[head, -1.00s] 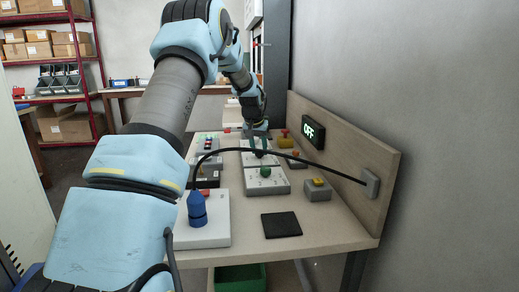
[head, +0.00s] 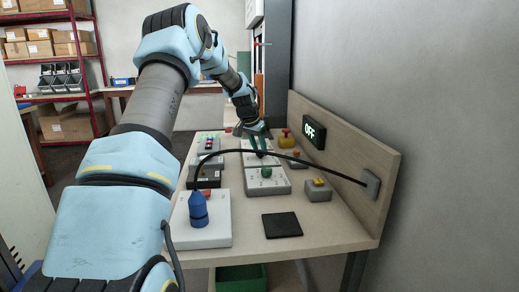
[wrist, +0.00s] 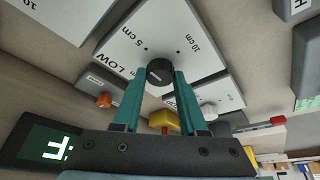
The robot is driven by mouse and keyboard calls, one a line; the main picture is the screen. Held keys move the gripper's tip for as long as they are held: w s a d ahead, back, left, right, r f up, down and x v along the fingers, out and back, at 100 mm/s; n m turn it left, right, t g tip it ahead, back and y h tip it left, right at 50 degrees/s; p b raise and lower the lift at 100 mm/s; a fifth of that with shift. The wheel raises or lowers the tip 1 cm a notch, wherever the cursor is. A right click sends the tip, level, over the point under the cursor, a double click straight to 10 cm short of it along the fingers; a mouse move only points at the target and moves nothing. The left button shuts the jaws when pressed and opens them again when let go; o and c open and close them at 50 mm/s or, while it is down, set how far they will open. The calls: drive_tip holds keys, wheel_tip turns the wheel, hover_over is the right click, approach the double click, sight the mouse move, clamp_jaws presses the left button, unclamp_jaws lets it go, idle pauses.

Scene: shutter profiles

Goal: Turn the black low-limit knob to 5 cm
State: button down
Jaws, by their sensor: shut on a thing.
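The black low-limit knob (wrist: 159,71) stands on a white panel (wrist: 166,38) marked LOW, 5 cm and 10 cm, with small dots by the marks. My gripper (wrist: 158,76) has its two teal fingers on either side of the knob and is shut on it. The knob's pointer is not clear, so I cannot tell its setting. In the head view my gripper (head: 261,142) reaches down to the panel, and the black knob (head: 261,154) is partly hidden by the fingers and a cable.
A panel with a green knob (head: 266,172) is nearer me, with a blue knob (head: 198,208) on a white box at front left. A display (head: 314,131) on the backboard reads OFF. A black pad (head: 281,224) lies front right.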

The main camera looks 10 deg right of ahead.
drive_tip(key=shift+c, duration=2.2)
unclamp_jaws()
drive_tip(key=b+v, duration=0.2)
drive_tip(key=v, duration=0.8)
drive_tip(key=shift+r, duration=0.4)
drive_tip(key=shift+s+a, duration=0.1)
